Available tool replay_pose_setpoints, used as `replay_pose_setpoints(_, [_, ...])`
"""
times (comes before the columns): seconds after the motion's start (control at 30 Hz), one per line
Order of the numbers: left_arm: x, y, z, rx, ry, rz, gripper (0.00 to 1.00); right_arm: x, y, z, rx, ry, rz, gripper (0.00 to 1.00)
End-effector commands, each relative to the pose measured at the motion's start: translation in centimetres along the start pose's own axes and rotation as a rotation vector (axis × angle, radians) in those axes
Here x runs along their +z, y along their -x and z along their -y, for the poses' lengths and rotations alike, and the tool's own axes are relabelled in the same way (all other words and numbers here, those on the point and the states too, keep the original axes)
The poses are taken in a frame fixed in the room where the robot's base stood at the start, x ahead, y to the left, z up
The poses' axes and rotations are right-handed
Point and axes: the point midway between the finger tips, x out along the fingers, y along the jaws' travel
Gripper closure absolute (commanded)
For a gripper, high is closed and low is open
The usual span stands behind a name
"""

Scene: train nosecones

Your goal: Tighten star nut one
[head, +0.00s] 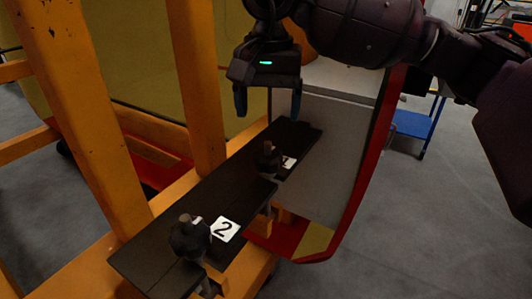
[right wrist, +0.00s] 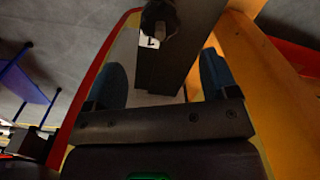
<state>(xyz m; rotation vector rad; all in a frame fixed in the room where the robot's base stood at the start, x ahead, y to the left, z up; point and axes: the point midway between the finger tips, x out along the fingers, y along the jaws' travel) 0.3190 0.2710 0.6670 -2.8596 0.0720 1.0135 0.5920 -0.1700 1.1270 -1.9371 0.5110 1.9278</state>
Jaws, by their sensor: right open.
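Star nut one is a dark knob (head: 268,160) on a bolt, beside a white label at the far part of a black plate (head: 150,248). It also shows at the top of the right wrist view (right wrist: 158,20), with the label partly hidden beneath it. A second star nut (head: 189,238) stands near the label "2" (head: 225,229) at the near end. My right gripper (head: 269,108) is open and empty, above and beyond star nut one, apart from it. Its blue fingers (right wrist: 158,85) sit either side of the plate's end in the right wrist view. My left gripper is not seen.
Orange frame posts (head: 195,80) rise left of the plate. A red-edged grey nosecone panel (head: 335,140) stands behind it on the right. A blue cart (head: 415,124) stands farther off. The grey floor at right is open.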

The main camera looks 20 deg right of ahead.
Motion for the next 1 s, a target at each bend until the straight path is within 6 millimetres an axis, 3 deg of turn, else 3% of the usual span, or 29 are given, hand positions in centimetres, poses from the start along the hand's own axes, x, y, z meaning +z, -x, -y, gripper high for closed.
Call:
replay_pose_setpoints(0.3, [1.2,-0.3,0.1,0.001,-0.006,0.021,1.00,0.0,-5.9,0.0,0.004,0.001,0.009,0.20])
replay_pose_setpoints(0.5, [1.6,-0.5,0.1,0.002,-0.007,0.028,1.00,0.1,-8.4,0.0,0.002,0.000,0.007,0.20])
replay_pose_setpoints(0.7, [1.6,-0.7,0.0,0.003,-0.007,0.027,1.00,0.1,-9.5,0.0,0.000,-0.001,0.006,0.20])
replay_pose_setpoints(1.0, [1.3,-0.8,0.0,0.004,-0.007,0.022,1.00,0.1,-9.6,0.0,-0.001,-0.001,0.005,0.20])
